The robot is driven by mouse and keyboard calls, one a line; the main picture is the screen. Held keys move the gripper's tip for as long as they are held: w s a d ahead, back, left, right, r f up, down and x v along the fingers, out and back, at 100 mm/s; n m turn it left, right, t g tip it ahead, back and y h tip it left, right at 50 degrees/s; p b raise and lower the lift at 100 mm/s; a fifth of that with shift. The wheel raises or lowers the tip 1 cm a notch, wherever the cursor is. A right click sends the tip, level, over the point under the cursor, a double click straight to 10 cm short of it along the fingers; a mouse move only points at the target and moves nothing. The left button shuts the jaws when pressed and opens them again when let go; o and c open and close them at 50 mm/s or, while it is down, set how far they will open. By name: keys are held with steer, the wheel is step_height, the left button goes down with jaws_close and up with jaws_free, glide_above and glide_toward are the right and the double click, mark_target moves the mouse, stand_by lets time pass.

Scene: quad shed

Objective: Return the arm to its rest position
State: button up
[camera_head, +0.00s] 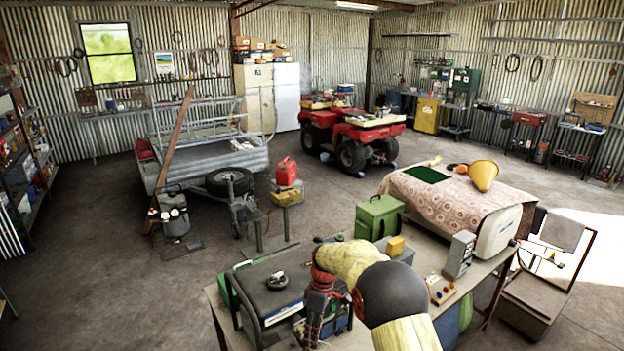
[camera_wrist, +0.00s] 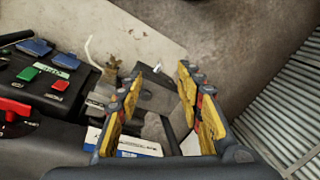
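My arm reaches in from the bottom of the head view and bends down over the near workbench (camera_head: 427,258). My gripper (camera_head: 311,335) hangs low at the bench's front left, beside a dark metal-framed machine (camera_head: 272,292). In the wrist view my gripper (camera_wrist: 160,82) shows two yellow-padded fingers spread apart. I see nothing held between them. Below the fingers lie dark grey parts and a white and blue item (camera_wrist: 125,144). I cannot tell whether the fingers touch anything.
A black control box (camera_wrist: 45,80) with blue, green and red switches is left of my fingers.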

steer(key=s+d+r+m+t+b, duration=0.1)
steer(key=s+d+r+m+b, duration=0.35)
steer(key=s, duration=0.55)
steer(key=s+d+r+m+t+b, duration=0.1)
steer(key=s+d+r+m+b, duration=0.4)
steer(key=s, duration=0.4)
steer(key=s+d+f+m+t+b, duration=0.1)
steer(key=s+d+t+b, duration=0.1)
steer(key=s, duration=0.4)
steer(key=s+d+f+m+t+h+b, duration=0.1)
steer(key=s+d+t+b, duration=0.1)
steer(key=s+d+b, duration=0.2)
steer(key=s+d+f+m+t+b, duration=0.1)
steer(key=s+d+m+b, duration=0.1)
steer(key=s+b, duration=0.5)
steer(key=s+d, duration=0.1)
steer(key=s, duration=0.2)
steer(key=shift+f+t+b, duration=0.3)
steer(key=shift+t, duration=0.1)
